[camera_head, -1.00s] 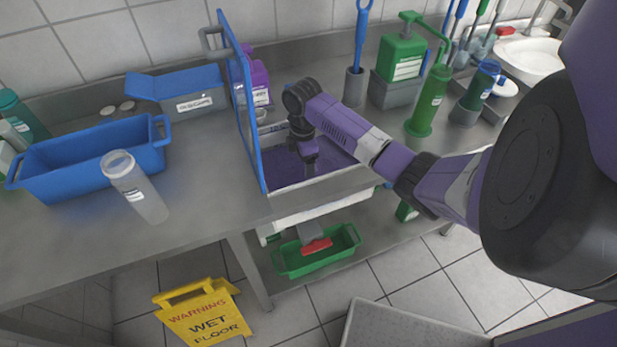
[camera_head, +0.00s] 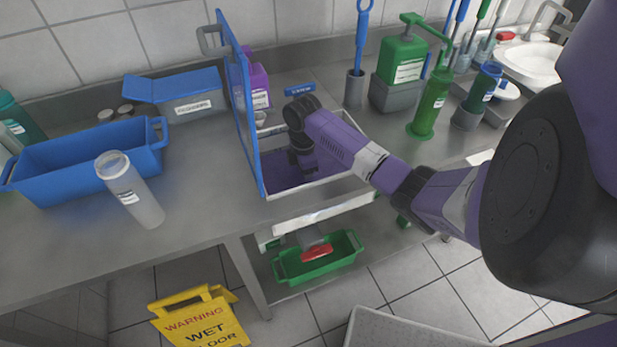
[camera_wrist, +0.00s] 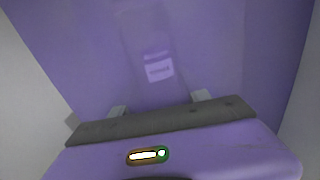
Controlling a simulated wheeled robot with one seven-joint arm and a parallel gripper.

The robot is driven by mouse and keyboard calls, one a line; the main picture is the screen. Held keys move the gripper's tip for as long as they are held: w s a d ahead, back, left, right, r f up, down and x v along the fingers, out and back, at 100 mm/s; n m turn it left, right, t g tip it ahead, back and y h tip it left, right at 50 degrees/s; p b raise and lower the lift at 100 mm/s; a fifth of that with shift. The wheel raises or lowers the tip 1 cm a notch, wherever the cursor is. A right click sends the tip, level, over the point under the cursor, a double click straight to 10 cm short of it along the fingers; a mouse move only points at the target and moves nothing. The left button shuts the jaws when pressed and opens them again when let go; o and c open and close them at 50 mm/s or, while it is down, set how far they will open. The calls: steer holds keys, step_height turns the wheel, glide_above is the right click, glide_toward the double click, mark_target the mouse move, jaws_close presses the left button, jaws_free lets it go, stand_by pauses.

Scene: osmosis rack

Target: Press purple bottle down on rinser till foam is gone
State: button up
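A purple bottle (camera_head: 258,86) with a white label stands at the back, partly hidden behind the upright blue panel. My gripper (camera_head: 304,166) points down into a purple-lined basin (camera_head: 275,172) in the counter; its fingers are hard to make out there. In the wrist view the two fingertips of my gripper (camera_wrist: 159,104) are spread apart with nothing seen between them. Ahead of them a faint purple bottle shape (camera_wrist: 158,66) with a pale label shows against purple; I cannot tell whether it is a bottle or a reflection. I cannot make out a rinser or foam.
The upright blue panel (camera_head: 244,115) borders the basin on the left. A green pump bottle (camera_head: 398,60) and a green bottle (camera_head: 430,105) stand right. A yellow wet-floor sign (camera_head: 202,318) stands below.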

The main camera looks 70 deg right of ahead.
steer(key=shift+c, duration=1.1)
step_height(320, 180, up, 12)
steer(key=p, duration=1.2)
steer(key=shift+r, duration=0.25)
step_height(320, 180, up, 8)
steer(key=shift+r+p, duration=0.25)
steer(key=shift+p, duration=0.5)
